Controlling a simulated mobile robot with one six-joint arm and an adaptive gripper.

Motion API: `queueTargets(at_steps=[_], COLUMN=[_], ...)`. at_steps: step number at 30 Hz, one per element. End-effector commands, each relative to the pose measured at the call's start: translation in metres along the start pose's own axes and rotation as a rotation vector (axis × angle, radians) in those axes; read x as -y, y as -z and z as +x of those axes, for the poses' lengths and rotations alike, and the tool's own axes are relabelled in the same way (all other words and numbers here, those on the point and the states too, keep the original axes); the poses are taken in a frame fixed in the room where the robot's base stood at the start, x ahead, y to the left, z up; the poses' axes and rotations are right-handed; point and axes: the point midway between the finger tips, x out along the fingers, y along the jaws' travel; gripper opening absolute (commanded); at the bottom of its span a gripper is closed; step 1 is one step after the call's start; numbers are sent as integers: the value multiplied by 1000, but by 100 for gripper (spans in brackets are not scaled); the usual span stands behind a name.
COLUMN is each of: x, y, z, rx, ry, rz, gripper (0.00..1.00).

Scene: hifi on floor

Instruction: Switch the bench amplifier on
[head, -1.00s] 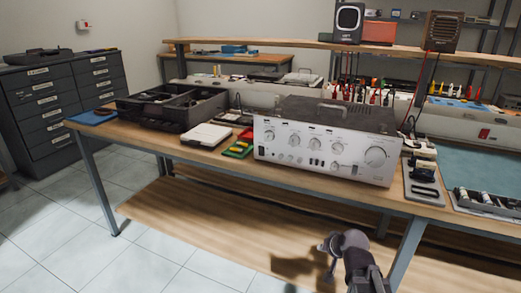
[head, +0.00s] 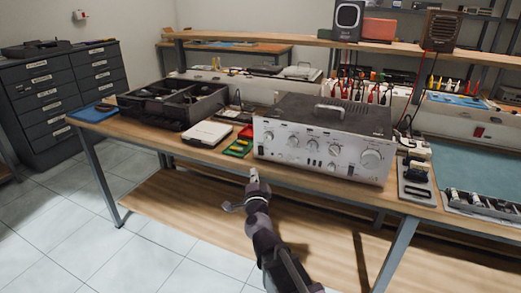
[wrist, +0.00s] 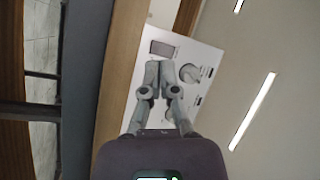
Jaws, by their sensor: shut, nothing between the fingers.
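The bench amplifier (head: 345,153) stands on the wooden bench, its silver front panel with several knobs facing me. In the wrist view, the left end of its panel (wrist: 206,58) shows a dark rectangular button (wrist: 162,48) and a round knob (wrist: 190,72). My gripper (head: 254,174) is shut and empty, in front of the lower left end of the panel. In the wrist view, its fingertips (wrist: 160,66) line up just below the rectangular button. I cannot tell whether they touch the panel. Part of the panel is hidden behind the fingers.
A black divided tray (head: 172,117), a white box (head: 208,133) and a green board (head: 237,149) lie left of the amplifier. A grey holder (head: 416,192) stands on its right. The bench front edge (head: 330,190) runs close to my arm.

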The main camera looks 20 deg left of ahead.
Motion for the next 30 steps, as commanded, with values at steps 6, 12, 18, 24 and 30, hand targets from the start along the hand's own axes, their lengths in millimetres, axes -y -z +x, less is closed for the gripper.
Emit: queueTargets(at_steps=[6,12,18,24,30], x=[36,49,52,51,51], y=[-12,-23,-30,-33,-33], z=[-11,-31,-47,-52,-52], rx=[-192,-346,-437,-462,-461], ry=[-17,-76,-129,-146,-146], rz=[176,301,363,379,378], gripper=[0,0,0,0,0])
